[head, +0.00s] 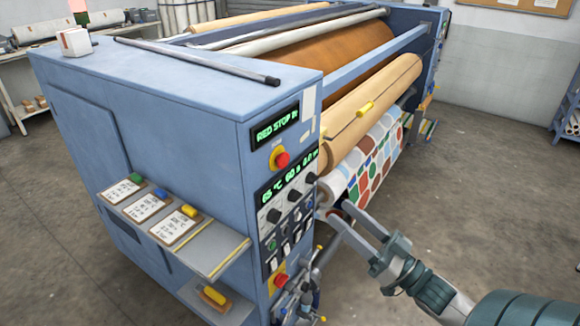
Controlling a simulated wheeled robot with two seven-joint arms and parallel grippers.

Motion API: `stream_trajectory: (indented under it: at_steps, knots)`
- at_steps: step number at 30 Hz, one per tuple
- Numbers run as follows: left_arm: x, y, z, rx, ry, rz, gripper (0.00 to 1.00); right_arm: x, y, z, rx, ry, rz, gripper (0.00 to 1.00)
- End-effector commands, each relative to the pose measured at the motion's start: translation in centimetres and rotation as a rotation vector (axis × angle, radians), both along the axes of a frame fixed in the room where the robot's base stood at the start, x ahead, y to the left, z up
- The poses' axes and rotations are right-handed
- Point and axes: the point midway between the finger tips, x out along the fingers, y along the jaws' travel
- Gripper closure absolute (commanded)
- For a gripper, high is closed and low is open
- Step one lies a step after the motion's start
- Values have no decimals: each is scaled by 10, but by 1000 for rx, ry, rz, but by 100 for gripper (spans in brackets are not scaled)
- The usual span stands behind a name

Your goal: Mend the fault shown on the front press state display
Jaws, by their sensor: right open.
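The press state display (276,127) on the front of the blue calender press (150,100) glows green and reads "RED STOP" with a last part that is hard to read. A second display (289,181) below it shows values, among them "65 °C". A red stop button on yellow (281,159) sits between the two displays. Another red stop button (280,281) is lower on the same panel. My right gripper (335,212) is open, its fingers pointing at the panel's right edge near the patterned fabric roll (365,165). I cannot tell whether it touches anything. My left gripper is out of view.
A shelf (215,250) juts from the press with several clipboards (150,205). A tan roller (375,95) lies above the fabric. Floor at right is clear.

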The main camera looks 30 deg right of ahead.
Motion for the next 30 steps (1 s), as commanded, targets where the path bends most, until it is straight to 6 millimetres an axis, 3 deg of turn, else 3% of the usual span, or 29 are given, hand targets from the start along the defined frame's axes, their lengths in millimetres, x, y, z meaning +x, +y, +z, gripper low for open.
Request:
stream_trajectory:
  at_steps: [8,14,20,30]
  knots:
    - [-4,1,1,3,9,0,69,4,1,1,-1,0,-1,49]
    - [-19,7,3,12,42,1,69,17,5,8,-1,-1,-2,49]
    - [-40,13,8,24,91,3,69,40,12,19,-1,-1,-2,49]
    - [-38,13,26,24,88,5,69,86,26,39,0,-2,-2,49]
